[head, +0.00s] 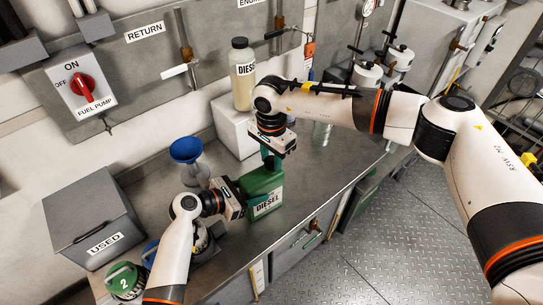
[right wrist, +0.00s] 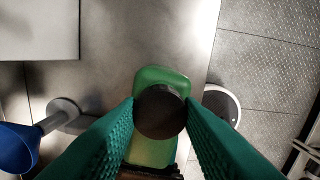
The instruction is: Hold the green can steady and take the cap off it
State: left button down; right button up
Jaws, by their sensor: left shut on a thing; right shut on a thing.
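The green can (head: 262,184), with a white DIESEL label, stands upright on the grey bench; its green top also shows in the right wrist view (right wrist: 160,77). My left gripper (head: 238,192) is at the can's left side, shut on it; its fingertips are hard to see. My right gripper (head: 270,158) points down from above the can. In the right wrist view its green fingers (right wrist: 161,108) are shut on both sides of the round dark cap (right wrist: 160,114). The cap sits over the can's top; whether it is still seated on the neck I cannot tell.
A blue funnel (head: 186,150) stands left of the can. A grey USED box (head: 93,218) and a green-topped container (head: 124,280) are farther left. A DIESEL bottle (head: 243,75) stands on a white block (head: 234,128) behind. The bench (head: 325,165) is clear to the right.

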jog(key=n, duration=1.6)
jog(key=shift+n, duration=0.3)
jog(key=shift+r, duration=0.25)
jog(key=shift+r, duration=0.9)
